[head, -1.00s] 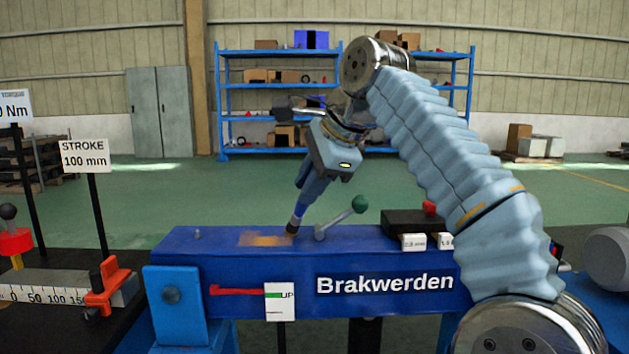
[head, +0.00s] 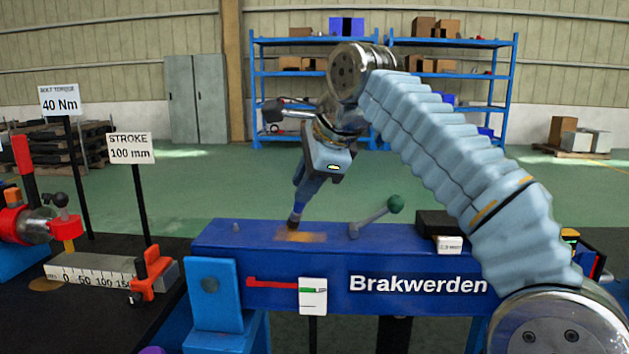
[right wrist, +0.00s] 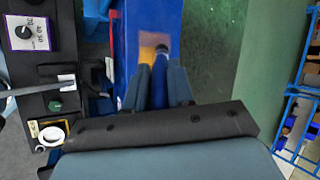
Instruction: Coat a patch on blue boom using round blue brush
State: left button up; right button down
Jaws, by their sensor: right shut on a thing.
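The blue boom (head: 320,285), lettered "Brakwerden", lies across the middle of the head view. A brownish-orange patch (head: 312,237) shows on its top face. My right gripper (head: 302,188) is above the boom and points down, shut on the round blue brush (head: 297,212). The brush is slightly tilted, with its dark tip at the left part of the patch; touching or just above it, I cannot tell. In the right wrist view the brush (right wrist: 158,85) runs between the fingers, its dark end beside the orange patch (right wrist: 147,48). My left gripper is not in view.
A black box (head: 440,223) sits farther right. A "STROKE 100 mm" sign (head: 131,149), a ruler scale (head: 100,273) and a red clamp (head: 152,272) are on the left.

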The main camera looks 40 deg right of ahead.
jog(key=shift+s+d+f+b, duration=0.15)
jog(key=shift+s+b, duration=0.25)
jog(key=shift+s, duration=0.45)
jog(key=shift+s+d, duration=1.9)
jog(key=shift+d, duration=0.45)
jog(key=w+a, duration=0.6)
jog(key=a, duration=0.2)
jog(key=shift+a+p, duration=0.4)
